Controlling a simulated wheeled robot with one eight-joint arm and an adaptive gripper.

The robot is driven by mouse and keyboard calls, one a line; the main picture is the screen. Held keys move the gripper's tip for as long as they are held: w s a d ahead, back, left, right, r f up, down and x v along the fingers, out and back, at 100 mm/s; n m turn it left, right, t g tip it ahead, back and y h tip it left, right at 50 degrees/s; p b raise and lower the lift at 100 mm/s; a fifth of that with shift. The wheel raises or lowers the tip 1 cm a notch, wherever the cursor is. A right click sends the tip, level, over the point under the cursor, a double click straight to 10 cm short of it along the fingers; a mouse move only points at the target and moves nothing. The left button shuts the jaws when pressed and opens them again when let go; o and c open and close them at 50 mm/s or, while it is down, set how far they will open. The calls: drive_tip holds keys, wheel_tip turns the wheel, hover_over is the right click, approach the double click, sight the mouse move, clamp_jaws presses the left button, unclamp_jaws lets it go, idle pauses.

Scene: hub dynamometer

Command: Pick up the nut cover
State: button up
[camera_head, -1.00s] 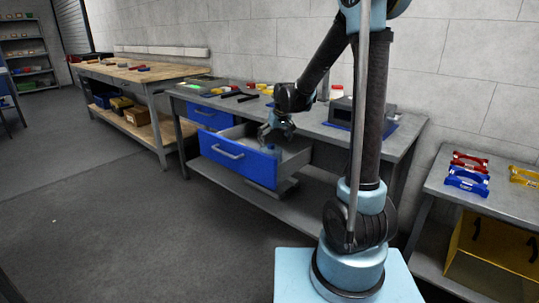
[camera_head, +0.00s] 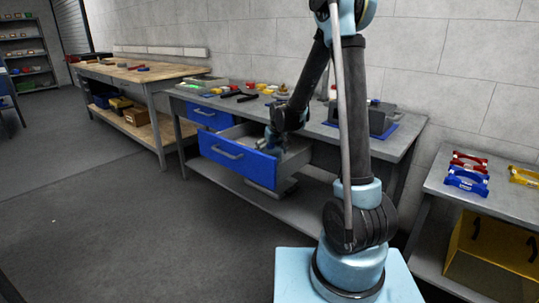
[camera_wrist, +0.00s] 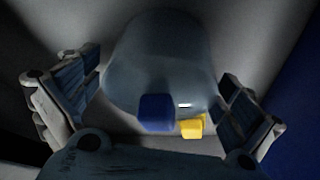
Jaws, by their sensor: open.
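My gripper (camera_head: 272,143) is down inside the open blue-fronted drawer (camera_head: 234,156). In the wrist view my gripper (camera_wrist: 155,97) is open, with one padded finger at each side. A large rounded grey thing (camera_wrist: 160,55), seemingly the nut cover, lies between the fingers. The fingers do not clearly touch it. A small dark blue piece (camera_wrist: 156,113) and a small yellow piece (camera_wrist: 192,127) show at its near edge; I cannot tell whether they belong to it. In the head view the drawer front and my arm hide the drawer's contents.
The grey bench (camera_head: 405,131) above the drawer carries tools and a grey device (camera_head: 366,117) on a blue mat. The drawer's blue front is close on the right in the wrist view (camera_wrist: 295,105). A side table (camera_head: 440,181) with red, blue and yellow parts stands right.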

drive_tip(key=shift+w+a+f, duration=0.1)
drive_tip(key=shift+w+f, duration=0.1)
drive_tip(key=shift+f, duration=0.35)
drive_tip(key=c, duration=0.9)
drive_tip(key=shift+c, duration=0.2)
